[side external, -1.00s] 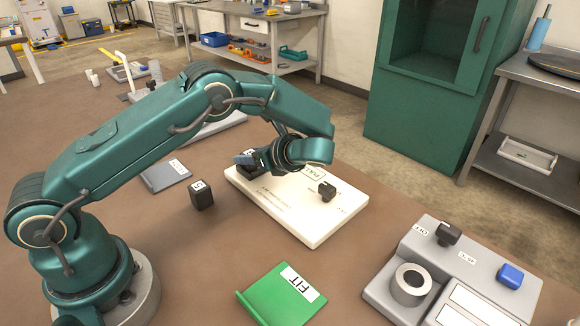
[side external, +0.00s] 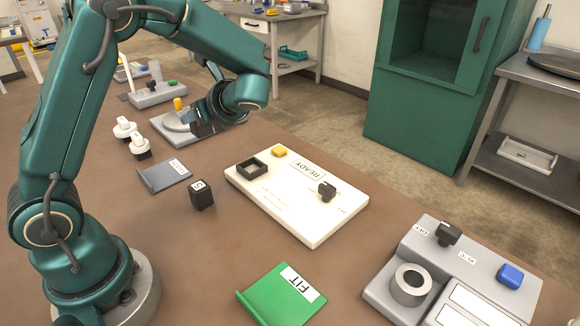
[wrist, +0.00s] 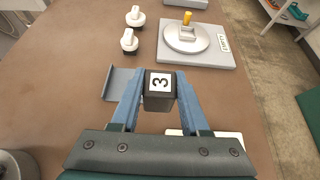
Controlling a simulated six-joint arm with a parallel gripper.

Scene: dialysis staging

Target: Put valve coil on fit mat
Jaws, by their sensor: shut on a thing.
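In the side view the gripper (side external: 207,122) holds the block (side external: 202,129) raised, in front of the grey plate with a round disc. The green fit mat (side external: 270,301), labelled FIT, lies bare at the front. A second black block with a white label (side external: 201,195) stands on the table. The white board (side external: 290,222) reads READY and has an empty dark square socket (side external: 252,168).
A grey mat (side external: 163,178) lies left of the white board. Two white knobs stand behind it. The grey plate with the disc (wrist: 205,52) has a yellow handle. A grey console (side external: 400,290) stands right of the fit mat. Brown table between board and fit mat is clear.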

